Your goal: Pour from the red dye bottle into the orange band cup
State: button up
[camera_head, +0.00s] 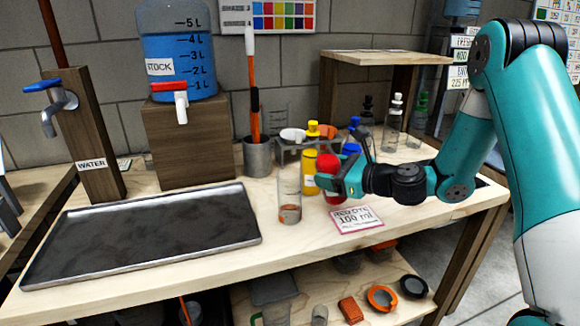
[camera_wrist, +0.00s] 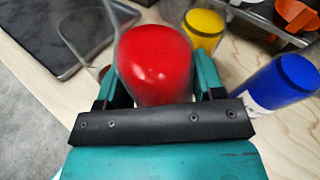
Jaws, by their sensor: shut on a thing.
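The red dye bottle (camera_head: 328,164) is between the fingers of my gripper (camera_head: 346,176), just right of a tall clear cup (camera_head: 289,180). In the wrist view its rounded red top (camera_wrist: 156,62) fills the space between the two teal fingers of my gripper (camera_wrist: 160,80). The bottle looks about upright; the fingers hide part of its body. The clear cup has an orange-red patch near its base; I cannot tell whether this is a band or liquid. The bottle's top is apart from the cup's mouth.
A yellow bottle (camera_head: 309,172) stands close behind, and a blue bottle (camera_wrist: 284,80) stands to the right in the wrist view. A red dye 100 ml card (camera_head: 357,219) lies in front. A dark tray (camera_head: 150,232) fills the bench's left. A grey holder (camera_head: 257,158) contains tools.

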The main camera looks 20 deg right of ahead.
jog(key=shift+a+n+g+h+p, duration=0.25)
jog(key=shift+n+g+h+p, duration=0.15)
jog(key=shift+n+h, duration=0.2)
jog(key=shift+a+n+g+h+p, duration=0.2)
jog(key=shift+n+g+h+p, duration=0.1)
jog(key=shift+n+h+p, duration=0.25)
jog(key=shift+r+n+h+p, duration=0.25)
jog(key=shift+r+p, duration=0.3)
jog(key=shift+p, duration=0.2)
jog(key=shift+d+f, duration=0.1)
jog(key=shift+f, duration=0.1)
jog(key=shift+r, duration=0.1)
jog(key=shift+r+n+h+p, duration=0.3)
jog(key=shift+p, duration=0.2)
jog(key=shift+d+f+n+g+h+p, duration=0.15)
jog(key=shift+d+n+g+h+p, duration=0.2)
jog(key=shift+h, duration=0.25)
dwell(0.4)
jog(key=shift+d+r+n+h+p, duration=0.25)
jog(key=shift+r+n+h+p, duration=0.35)
jog(key=shift+p, duration=0.4)
dwell(0.8)
jog(key=shift+d+n+g+h+p, duration=0.1)
jog(key=shift+n+g+h+p, duration=0.15)
jog(key=shift+n+h+p, duration=0.25)
dwell(1.3)
jog(key=shift+r+h+p, duration=0.2)
jog(key=shift+h+p, duration=0.1)
jog(key=shift+p, duration=0.25)
